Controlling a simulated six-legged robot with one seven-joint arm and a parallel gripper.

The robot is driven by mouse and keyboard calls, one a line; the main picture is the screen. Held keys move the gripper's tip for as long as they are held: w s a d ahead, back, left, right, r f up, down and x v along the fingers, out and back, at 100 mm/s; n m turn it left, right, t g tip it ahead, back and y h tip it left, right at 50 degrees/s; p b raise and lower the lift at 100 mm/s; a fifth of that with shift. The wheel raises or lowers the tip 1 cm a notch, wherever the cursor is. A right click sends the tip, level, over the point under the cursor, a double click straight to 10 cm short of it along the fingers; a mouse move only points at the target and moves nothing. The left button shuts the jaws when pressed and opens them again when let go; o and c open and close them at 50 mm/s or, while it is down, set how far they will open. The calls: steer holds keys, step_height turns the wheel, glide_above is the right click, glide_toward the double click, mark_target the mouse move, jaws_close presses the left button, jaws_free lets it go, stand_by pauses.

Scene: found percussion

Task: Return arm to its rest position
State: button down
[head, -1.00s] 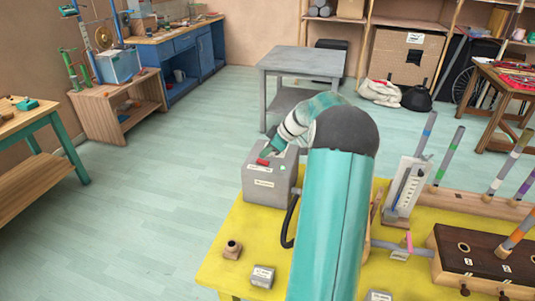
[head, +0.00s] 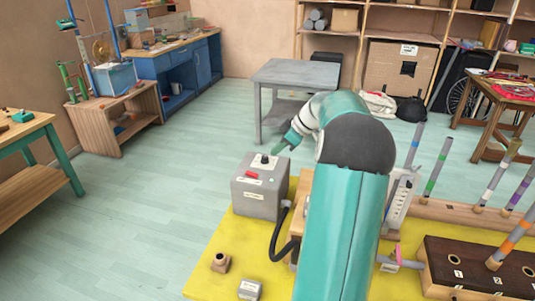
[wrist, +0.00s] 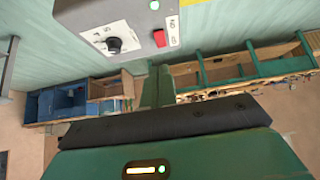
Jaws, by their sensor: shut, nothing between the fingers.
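My teal arm rises through the middle of the head view and bends over at its dark elbow. My gripper (head: 279,147) is beyond the grey control box (head: 260,202), near its far top edge and apparently clear of it. In the wrist view, its two teal fingers (wrist: 158,88) are together and empty. The box also shows at the top of the wrist view (wrist: 85,10), with a black knob (wrist: 114,45), a red switch (wrist: 160,38) and a lit green lamp (wrist: 154,5).
The yellow table (head: 210,255) holds the box, a small wooden block (head: 220,263) and a grey block (head: 249,289). Coloured tubes and a dark wooden block (head: 470,265) stand right of my arm. A grey table (head: 295,73) stands behind. Open floor lies left.

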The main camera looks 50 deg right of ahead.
steer(key=shift+s+d+r, duration=0.3)
steer(key=shift+s+r, duration=0.05)
steer(key=shift+s, duration=0.1)
stand_by(0.3)
steer(key=a+r+m+g+h, duration=0.1)
steer(key=a+r, duration=0.2)
steer(key=a, duration=1.1)
steer(key=a+r+m+g+h, duration=0.15)
steer(key=a+r, duration=0.25)
steer(key=a, duration=1)
steer(key=s+a+f+m+t+h, duration=0.1)
steer(key=s+a+f+m, duration=0.2)
steer(key=s+a, duration=1.4)
steer(key=shift+a, duration=0.3)
